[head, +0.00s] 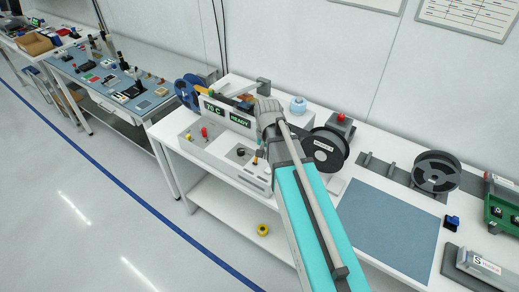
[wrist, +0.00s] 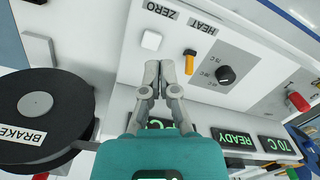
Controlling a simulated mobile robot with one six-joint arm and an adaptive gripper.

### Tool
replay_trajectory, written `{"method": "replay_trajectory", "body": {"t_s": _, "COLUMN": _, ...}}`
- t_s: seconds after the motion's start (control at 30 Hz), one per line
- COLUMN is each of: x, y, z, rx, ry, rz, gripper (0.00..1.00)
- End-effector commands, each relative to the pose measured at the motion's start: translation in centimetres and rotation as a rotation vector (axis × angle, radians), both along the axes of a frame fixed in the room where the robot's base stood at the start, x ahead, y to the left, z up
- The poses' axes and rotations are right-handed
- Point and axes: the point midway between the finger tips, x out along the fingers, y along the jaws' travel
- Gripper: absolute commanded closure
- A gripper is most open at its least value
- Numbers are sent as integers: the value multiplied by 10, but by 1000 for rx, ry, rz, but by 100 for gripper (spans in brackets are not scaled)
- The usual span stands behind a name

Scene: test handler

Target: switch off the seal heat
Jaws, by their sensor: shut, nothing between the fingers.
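The heat switch is a small orange-tipped lever (wrist: 190,62) beside the printed HEAT label (wrist: 203,26) in the wrist view, where the writing is upside down. In the head view the lever (head: 256,158) shows small beside my arm. I cannot tell its on or off position. My gripper (wrist: 166,66) is shut and empty. Its fingertips appear just left of the lever in the wrist view, between it and the white ZERO button (wrist: 151,40); contact is not clear. In the head view my arm hides the fingertips.
A black knob (wrist: 226,75) sits right of the lever in the wrist view. The READY display (wrist: 236,138), temperature display (wrist: 277,145) and red knob (wrist: 298,101) are farther right. A black BRAKE reel (wrist: 40,108) stands left. A blue-grey mat (head: 388,220) lies clear on the bench.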

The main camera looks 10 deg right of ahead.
Motion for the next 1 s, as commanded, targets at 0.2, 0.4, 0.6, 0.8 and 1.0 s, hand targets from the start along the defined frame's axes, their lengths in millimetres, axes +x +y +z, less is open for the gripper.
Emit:
{"method": "replay_trajectory", "body": {"t_s": 0.2, "x": 55, "y": -2, "z": 20, "rx": 11, "ry": 28, "rz": -222, "gripper": 100}}
{"method": "replay_trajectory", "body": {"t_s": 0.4, "x": 80, "y": -4, "z": 28, "rx": 15, "ry": 47, "rz": -355, "gripper": 100}}
{"method": "replay_trajectory", "body": {"t_s": 0.6, "x": 87, "y": -5, "z": 30, "rx": 16, "ry": 54, "rz": -405, "gripper": 100}}
{"method": "replay_trajectory", "body": {"t_s": 0.8, "x": 86, "y": -5, "z": 29, "rx": 16, "ry": 54, "rz": -406, "gripper": 100}}
{"method": "replay_trajectory", "body": {"t_s": 1.0, "x": 86, "y": -4, "z": 29, "rx": 16, "ry": 54, "rz": -405, "gripper": 100}}
